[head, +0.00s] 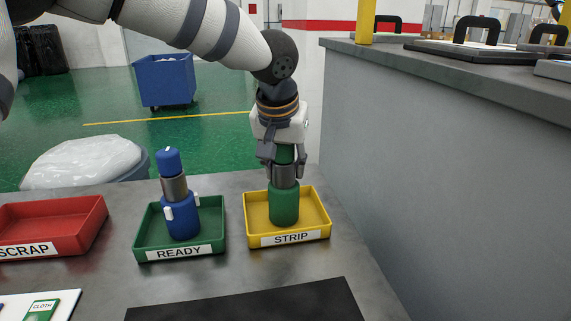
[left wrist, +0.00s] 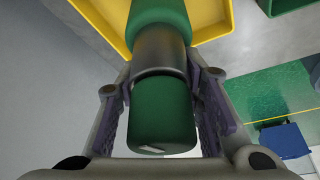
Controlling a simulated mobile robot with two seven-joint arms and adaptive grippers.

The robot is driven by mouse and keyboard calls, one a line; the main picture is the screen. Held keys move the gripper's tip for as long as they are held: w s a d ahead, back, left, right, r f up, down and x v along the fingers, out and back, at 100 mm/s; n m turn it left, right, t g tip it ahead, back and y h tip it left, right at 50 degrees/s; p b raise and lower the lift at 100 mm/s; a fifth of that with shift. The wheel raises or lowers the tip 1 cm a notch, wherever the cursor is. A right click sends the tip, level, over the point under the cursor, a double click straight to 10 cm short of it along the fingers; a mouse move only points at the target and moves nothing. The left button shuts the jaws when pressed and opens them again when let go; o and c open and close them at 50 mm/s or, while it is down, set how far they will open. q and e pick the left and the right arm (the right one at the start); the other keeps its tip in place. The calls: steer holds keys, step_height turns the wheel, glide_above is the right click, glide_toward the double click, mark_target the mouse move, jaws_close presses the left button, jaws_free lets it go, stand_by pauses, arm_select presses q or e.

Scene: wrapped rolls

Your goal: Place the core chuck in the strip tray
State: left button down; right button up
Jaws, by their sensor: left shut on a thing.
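The green core chuck (head: 284,204), with a grey metal band and a green top, stands upright within the yellow strip tray (head: 318,229). My left gripper (head: 284,160) comes from above and is shut on the chuck's upper part. The left wrist view shows the chuck (left wrist: 160,115) between my two fingers (left wrist: 162,100), with the yellow tray (left wrist: 215,18) beyond its far end. Whether the chuck's base touches the tray floor cannot be told for sure. My right gripper is not in view.
A blue chuck (head: 180,213) stands in the green ready tray (head: 150,241). A red scrap tray (head: 70,237) is further left. A black mat (head: 260,306) and a cloth card (head: 41,308) lie in front. A tall grey counter (head: 440,170) rises on the right.

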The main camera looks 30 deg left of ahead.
arm_select(q)
steer(key=c, duration=1.1)
jaws_free()
steer(key=shift+f, duration=0.1)
steer(key=v, duration=1.2)
